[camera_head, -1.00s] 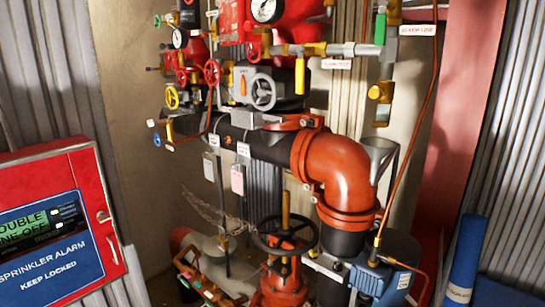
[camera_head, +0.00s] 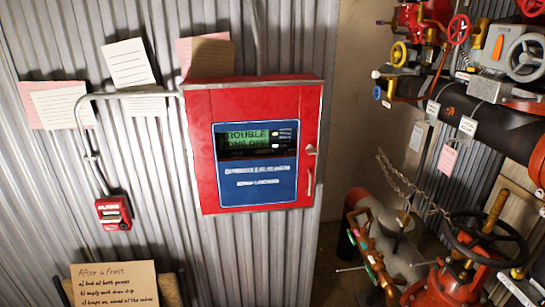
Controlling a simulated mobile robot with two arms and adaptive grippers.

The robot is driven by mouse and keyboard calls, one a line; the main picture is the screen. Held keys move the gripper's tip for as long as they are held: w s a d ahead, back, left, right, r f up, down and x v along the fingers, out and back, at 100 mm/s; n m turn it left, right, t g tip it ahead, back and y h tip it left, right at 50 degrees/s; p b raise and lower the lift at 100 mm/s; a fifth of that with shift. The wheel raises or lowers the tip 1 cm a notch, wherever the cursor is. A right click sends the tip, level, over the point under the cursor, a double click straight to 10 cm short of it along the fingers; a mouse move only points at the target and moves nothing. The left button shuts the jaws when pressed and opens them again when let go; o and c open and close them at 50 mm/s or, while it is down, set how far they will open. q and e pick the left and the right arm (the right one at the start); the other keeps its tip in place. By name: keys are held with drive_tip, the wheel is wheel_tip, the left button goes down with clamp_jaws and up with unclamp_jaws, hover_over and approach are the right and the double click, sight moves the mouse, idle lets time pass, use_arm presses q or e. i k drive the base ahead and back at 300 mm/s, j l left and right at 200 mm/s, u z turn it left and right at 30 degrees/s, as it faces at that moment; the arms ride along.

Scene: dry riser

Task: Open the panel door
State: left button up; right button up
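The red alarm panel (camera_head: 256,190) hangs on the corrugated metal wall, left of the middle in the head view. Its door looks shut. A blue plate with a lit green display reading "TROUBLE" (camera_head: 255,140) shows on its front. A small latch or lock (camera_head: 311,150) and a pale, upright handle (camera_head: 310,181) sit near the right edge of the door. Neither of my grippers shows in the head view.
Red pipework with a black handwheel (camera_head: 486,238) and a grey valve (camera_head: 524,55) stands to the right. A red call box (camera_head: 113,213) hangs on the left wall. Paper notes (camera_head: 130,63) surround the panel, and a cardboard sign (camera_head: 115,284) is at lower left.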

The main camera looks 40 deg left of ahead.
sight(254, 185)
drive_tip(key=u, duration=1.15)
